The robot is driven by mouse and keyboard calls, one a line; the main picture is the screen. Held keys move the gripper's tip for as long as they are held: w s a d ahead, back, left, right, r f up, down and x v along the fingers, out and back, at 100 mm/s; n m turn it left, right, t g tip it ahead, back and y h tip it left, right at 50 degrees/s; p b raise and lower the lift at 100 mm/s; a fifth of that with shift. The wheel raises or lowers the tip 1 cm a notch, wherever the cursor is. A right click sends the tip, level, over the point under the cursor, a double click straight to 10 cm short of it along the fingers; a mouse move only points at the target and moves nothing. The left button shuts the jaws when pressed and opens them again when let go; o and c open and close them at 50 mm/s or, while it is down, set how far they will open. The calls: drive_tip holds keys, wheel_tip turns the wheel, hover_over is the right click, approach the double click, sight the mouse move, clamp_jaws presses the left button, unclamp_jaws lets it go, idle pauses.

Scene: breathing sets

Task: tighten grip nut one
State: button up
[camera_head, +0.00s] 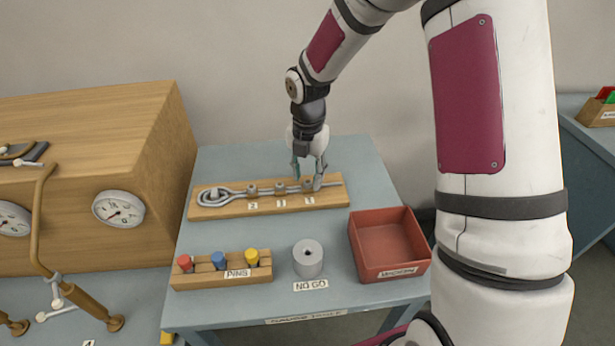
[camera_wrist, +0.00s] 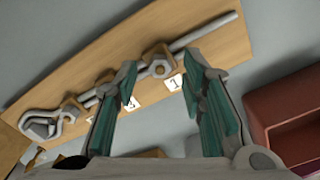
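A wooden board (camera_head: 235,211) on the blue-grey table holds a grey rope looped at its left end, with several grips along it. Grip one (camera_head: 307,185) is at the right, by the label 1. In the wrist view its nut (camera_wrist: 158,69) shows as a grey hexagon on a brown block. My gripper (camera_head: 309,170) is over the right part of the board. In the wrist view my gripper (camera_wrist: 160,70) is open, with one teal finger to each side of grip one and visible gaps between. Whether the fingertips reach down to nut height I cannot tell.
A wooden pin block (camera_head: 205,280) with red, blue and yellow pins stands at the table's front left. A grey NO GO cylinder (camera_head: 308,260) is beside it. A red open bin (camera_head: 390,275) is at front right. A wooden gauge cabinet (camera_head: 70,230) stands left.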

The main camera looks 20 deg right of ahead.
drive_tip(key=shift+f, duration=0.65)
clamp_jaws()
